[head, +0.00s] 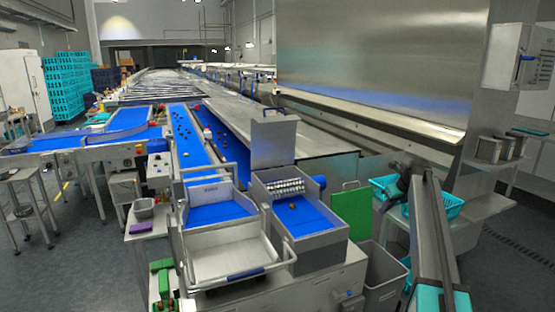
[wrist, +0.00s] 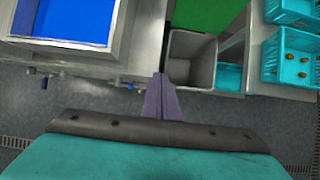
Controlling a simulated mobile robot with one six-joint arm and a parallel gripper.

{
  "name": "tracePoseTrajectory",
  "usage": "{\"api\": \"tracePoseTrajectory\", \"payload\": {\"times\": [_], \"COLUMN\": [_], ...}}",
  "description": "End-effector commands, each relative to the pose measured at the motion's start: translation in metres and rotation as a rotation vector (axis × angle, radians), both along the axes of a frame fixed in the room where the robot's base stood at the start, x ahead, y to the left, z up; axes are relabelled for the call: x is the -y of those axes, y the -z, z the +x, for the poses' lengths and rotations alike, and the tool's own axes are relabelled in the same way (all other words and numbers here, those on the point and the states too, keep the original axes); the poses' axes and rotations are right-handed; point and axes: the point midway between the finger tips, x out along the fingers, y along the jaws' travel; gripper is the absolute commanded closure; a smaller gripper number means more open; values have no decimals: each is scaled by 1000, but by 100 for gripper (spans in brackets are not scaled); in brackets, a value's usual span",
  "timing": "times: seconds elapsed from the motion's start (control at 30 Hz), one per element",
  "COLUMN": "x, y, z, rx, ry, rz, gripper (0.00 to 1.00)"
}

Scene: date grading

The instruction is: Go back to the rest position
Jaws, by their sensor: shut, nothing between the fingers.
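My gripper (wrist: 160,80) shows in the wrist view as two narrow purple-grey fingers pressed together, with nothing between them. It hangs over the floor beside a grey bin (wrist: 190,58), whose rim lies just above and to the right of the fingertips. In the head view my arm (head: 428,235) rises at the lower right, in front of the teal crate; I cannot make out the fingers there.
A blue sorting belt (head: 311,219) with one date (head: 292,206) stands left of my arm. A grey bin (head: 383,275) and a green panel (head: 349,208) are close by. A teal crate (wrist: 283,72) holding several dates is at the right. Open floor (head: 500,270) lies right.

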Motion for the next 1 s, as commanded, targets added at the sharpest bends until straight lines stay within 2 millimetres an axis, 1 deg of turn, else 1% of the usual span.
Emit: {"api": "tracePoseTrajectory", "payload": {"times": [0.03,0.1,0.17,0.37,0.53,0.67,0.7,0.77,0.8,0.87,0.9,0.97,1.0], "x": [-8,-15,-21,-39,-61,-85,-94,-105,-113,-125,-133,-143,-150], "y": [9,17,25,60,102,151,168,193,210,234,250,273,289], "z": [1,3,4,4,-2,-16,-22,-32,-40,-52,-60,-74,-84], "rx": [-8,-15,-23,-57,-96,-145,-162,-189,-207,-233,-250,-275,-292], "ry": [-8,-14,-21,-40,-60,-81,-89,-99,-106,-116,-123,-135,-146], "rz": [3,6,9,20,32,45,48,52,54,57,58,57,56], "gripper": [100,100,100,100,100,100,100,100,100,100,100,100,100]}}
